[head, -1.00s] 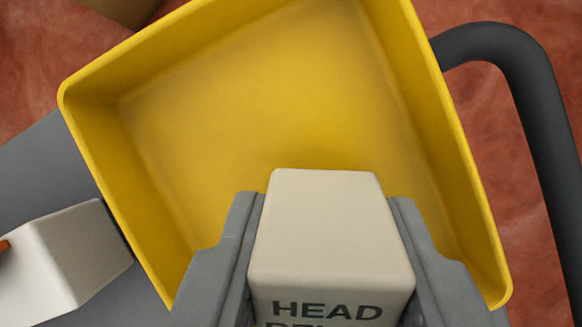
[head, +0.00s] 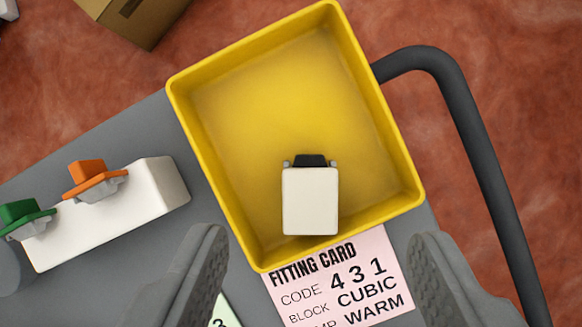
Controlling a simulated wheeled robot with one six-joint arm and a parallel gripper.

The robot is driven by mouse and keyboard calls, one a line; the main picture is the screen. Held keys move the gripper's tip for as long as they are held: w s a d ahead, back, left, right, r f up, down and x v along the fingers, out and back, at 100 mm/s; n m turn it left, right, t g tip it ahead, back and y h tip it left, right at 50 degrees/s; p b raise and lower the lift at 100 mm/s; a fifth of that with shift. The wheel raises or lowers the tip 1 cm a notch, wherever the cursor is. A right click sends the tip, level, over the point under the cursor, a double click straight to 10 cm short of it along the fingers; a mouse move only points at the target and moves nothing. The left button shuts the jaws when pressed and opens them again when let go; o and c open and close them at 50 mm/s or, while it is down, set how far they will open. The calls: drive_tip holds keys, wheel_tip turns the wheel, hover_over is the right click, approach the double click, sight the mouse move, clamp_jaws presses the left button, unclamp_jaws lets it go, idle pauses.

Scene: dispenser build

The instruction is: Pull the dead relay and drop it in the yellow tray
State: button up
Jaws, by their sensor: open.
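The cream relay (head: 310,202) lies inside the yellow tray (head: 226,190), near the tray's front wall, with a black end toward the back. The lettering seen on it before does not show from here. My gripper (head: 320,265) is open and empty, its two grey fingers wide apart in front of the tray. It is clear of the relay.
A white block (head: 120,215) with an orange part (head: 90,178) and a green part (head: 24,215) stands left of the tray on the grey surface. A dark handle rail (head: 470,150) curves at right. A cardboard box (head: 135,18) is at the back.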

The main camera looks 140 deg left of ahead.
drive_tip(key=v, duration=0.9)
drive_tip(key=s+r+t, duration=0.2)
drive_tip(key=s+t, duration=0.4)
drive_tip(key=s, duration=1)
drive_tip(key=s+r+t, duration=0.2)
drive_tip(key=s+t, duration=0.4)
drive_tip(key=s, duration=1)
drive_tip(key=shift+d+n+t, duration=0.3)
drive_tip(key=shift+n+t, duration=0.1)
